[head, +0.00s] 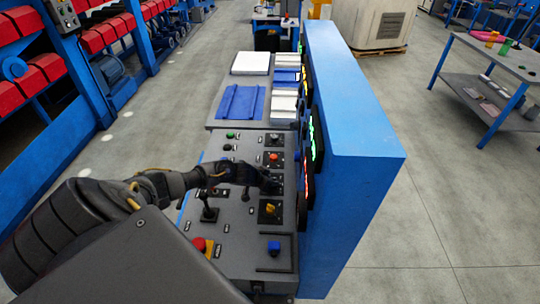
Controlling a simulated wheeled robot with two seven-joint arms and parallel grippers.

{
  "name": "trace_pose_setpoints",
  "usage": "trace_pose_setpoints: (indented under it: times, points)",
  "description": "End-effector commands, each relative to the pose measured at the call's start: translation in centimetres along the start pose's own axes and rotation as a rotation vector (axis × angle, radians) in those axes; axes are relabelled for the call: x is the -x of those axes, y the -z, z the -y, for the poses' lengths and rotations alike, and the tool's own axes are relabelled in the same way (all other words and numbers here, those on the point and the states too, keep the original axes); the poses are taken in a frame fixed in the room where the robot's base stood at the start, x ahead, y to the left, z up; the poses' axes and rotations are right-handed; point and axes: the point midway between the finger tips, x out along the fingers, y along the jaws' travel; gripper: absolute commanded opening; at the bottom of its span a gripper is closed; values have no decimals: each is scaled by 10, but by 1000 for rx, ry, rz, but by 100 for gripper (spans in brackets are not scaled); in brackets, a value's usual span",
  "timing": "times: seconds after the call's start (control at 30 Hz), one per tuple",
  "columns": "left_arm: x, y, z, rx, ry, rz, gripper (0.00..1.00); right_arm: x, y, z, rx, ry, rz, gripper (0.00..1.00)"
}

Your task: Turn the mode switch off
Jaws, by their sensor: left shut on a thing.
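A grey control panel (225,238) with several knobs, buttons and levers lies in front of me. My left arm reaches across it from the left. My left gripper (272,184) is shut at a switch in the panel's right-hand column, and the fingers hide most of that switch. The labels are too small to read, so I cannot tell for certain that it is the mode switch or how it is turned. A yellow knob (270,209) sits just below the gripper and a red knob (273,156) just above it. My right gripper is not in view.
A tall blue cabinet wall (350,100) borders the panel on the right. A black lever (209,210) stands left of the gripper. A red emergency button (199,244) and a blue button (274,247) are nearer me. Blue and white panels (241,102) lie beyond.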

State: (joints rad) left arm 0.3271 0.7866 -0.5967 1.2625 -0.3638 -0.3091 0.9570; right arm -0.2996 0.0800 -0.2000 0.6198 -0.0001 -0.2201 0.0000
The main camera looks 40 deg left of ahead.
Motion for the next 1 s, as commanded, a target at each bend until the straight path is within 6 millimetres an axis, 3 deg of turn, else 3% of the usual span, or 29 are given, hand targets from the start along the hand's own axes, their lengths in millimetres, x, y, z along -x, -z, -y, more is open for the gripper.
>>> trace_pose_setpoints:
  times: [0.43, 0.47, 0.6, 1.0]
  points:
    - [0, 0, 0, 5, 7, -1, 11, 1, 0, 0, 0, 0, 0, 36]
    - [0, 0, 0, 5, 7, -1, 38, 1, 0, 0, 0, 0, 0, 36]
    - [0, 0, 0, 5, 7, -1, 55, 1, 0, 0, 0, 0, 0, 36]
    - [9, -1, 0, 4, 6, 0, 55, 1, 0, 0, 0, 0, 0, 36]
